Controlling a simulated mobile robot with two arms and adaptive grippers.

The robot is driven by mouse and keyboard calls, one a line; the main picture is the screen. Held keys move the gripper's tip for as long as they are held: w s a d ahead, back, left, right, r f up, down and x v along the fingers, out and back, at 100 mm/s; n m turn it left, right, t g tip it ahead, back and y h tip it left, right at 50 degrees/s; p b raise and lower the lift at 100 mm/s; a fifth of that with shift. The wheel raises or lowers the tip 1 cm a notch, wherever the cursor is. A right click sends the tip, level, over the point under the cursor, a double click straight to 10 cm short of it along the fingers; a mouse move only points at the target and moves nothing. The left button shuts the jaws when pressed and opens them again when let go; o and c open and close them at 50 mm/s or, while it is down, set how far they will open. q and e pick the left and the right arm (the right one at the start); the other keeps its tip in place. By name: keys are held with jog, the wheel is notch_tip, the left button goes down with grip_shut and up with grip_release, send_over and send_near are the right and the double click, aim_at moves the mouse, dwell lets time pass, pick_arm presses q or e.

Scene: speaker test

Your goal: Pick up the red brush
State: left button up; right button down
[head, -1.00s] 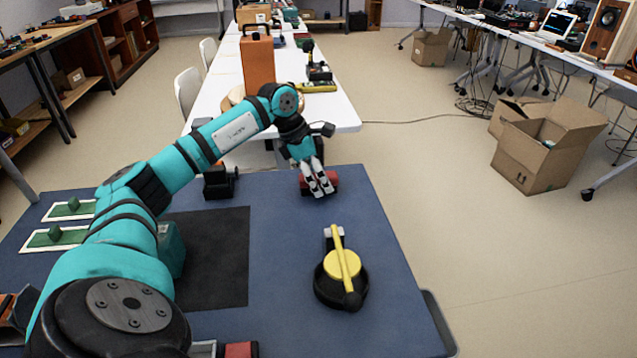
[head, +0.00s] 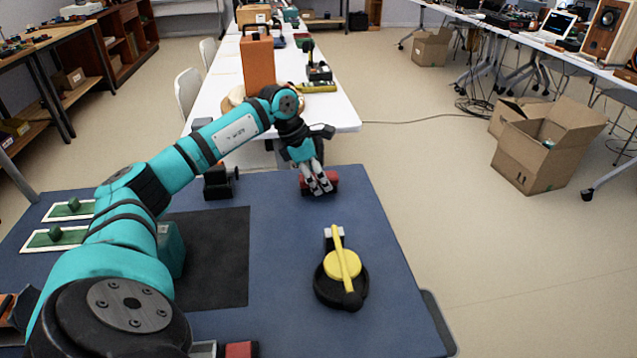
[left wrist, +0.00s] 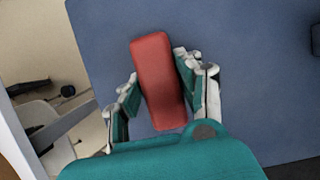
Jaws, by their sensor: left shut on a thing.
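The red brush (left wrist: 160,80) shows as a red block between the two fingers of my left gripper (left wrist: 162,92) in the left wrist view. In the head view, the red brush (head: 332,182) is at the far edge area of the blue table, partly hidden behind the fingers. My left gripper (head: 318,184) points down there and is shut on the brush. I cannot tell whether the brush still touches the table. My right gripper does not show.
The blue table (head: 290,260) carries a black round thing with a yellow top (head: 342,268) nearer me. A dark mat (head: 212,270) lies to the left. A small black object (head: 218,182) stands left of the gripper. A white table (head: 345,112) stands beyond.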

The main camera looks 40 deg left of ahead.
pick_arm(q)
jog(key=shift+c, duration=0.7)
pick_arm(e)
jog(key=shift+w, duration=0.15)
